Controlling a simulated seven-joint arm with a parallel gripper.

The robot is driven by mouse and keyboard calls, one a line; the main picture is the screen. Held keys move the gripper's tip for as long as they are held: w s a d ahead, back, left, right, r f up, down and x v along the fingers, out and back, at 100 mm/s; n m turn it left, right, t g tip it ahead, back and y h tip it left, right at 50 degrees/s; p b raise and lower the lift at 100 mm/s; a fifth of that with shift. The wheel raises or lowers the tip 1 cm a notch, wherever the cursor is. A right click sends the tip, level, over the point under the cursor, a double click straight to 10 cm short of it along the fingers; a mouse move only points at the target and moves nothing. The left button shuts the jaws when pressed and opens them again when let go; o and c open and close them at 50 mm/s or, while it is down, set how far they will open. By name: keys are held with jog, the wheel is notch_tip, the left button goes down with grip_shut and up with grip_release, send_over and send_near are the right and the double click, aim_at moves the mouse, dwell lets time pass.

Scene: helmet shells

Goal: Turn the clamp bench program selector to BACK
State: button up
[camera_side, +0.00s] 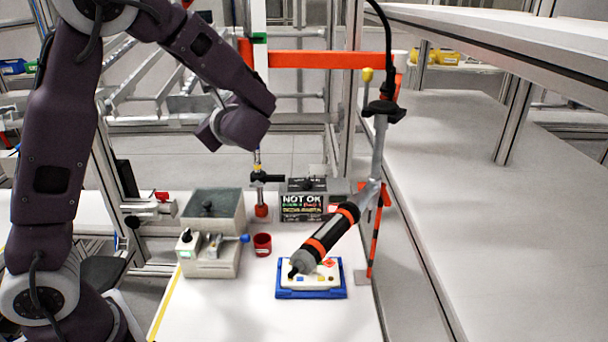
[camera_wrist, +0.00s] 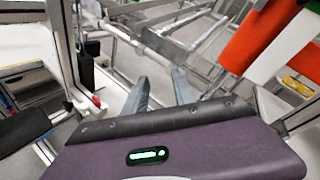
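What looks like the clamp bench is a small beige-grey box (camera_side: 208,266) with a metal clamp and a blue-tipped handle, at the left of the white table in the side view. A black knob (camera_side: 186,236) on a pale base at its left top corner appears to be the selector. Its position and any BACK label are too small to read. My gripper (camera_wrist: 160,90) shows two grey fingers apart with nothing between them in the wrist view. It is raised well above and behind the bench, facing the metal framework, not touching the knob. The bench is not visible in the wrist view.
A grey box with a black knob (camera_side: 228,208) stands behind the bench; a red cup (camera_side: 262,244) is right of it. A blue-edged tray (camera_side: 311,293) lies under a hanging black-orange tool (camera_side: 325,238). A NOT OK sign (camera_side: 303,205) stands at the back. The table front is clear.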

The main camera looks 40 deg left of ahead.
jog(key=w+d+m+t, duration=0.3)
jog(key=w+m+t, duration=0.15)
jog(key=w, duration=0.45)
jog(key=m+t+h, duration=0.3)
jog(key=m+t, duration=0.1)
jog(key=m, duration=0.4)
send_over(307, 177)
jog(key=v, duration=0.6)
jog(key=f, duration=0.1)
jog(key=shift+t, duration=0.25)
jog(key=f, duration=2.2)
jog(key=shift+w+a+f, duration=0.1)
jog(key=shift+w+a, duration=0.15)
jog(key=shift+w, duration=0.05)
jog(key=x, duration=0.6)
jog(key=shift+w+a, duration=0.15)
jog(key=shift+a, duration=0.05)
jog(key=shift+w+a, duration=0.1)
jog(key=shift+w, duration=0.05)
grip_shut()
